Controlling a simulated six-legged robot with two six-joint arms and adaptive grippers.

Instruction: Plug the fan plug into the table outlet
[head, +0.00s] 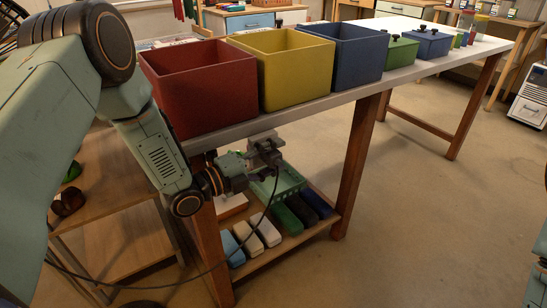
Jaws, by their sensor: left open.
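My left gripper (265,155) reaches in from the left, beside and just below the front edge of the long table (410,72). It is open. A thin dark cable (243,243) runs from near the gripper down and away to the lower left; I cannot tell what it belongs to. I cannot make out the fan plug or the table outlet; the gripper and arm cover part of the table's edge. My right gripper is not in view.
Red (200,88), yellow (283,67) and blue (346,52) open bins stand along the table. Lidded green (402,50) and blue (431,43) boxes stand beyond. Floor (420,220) to the right is clear.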

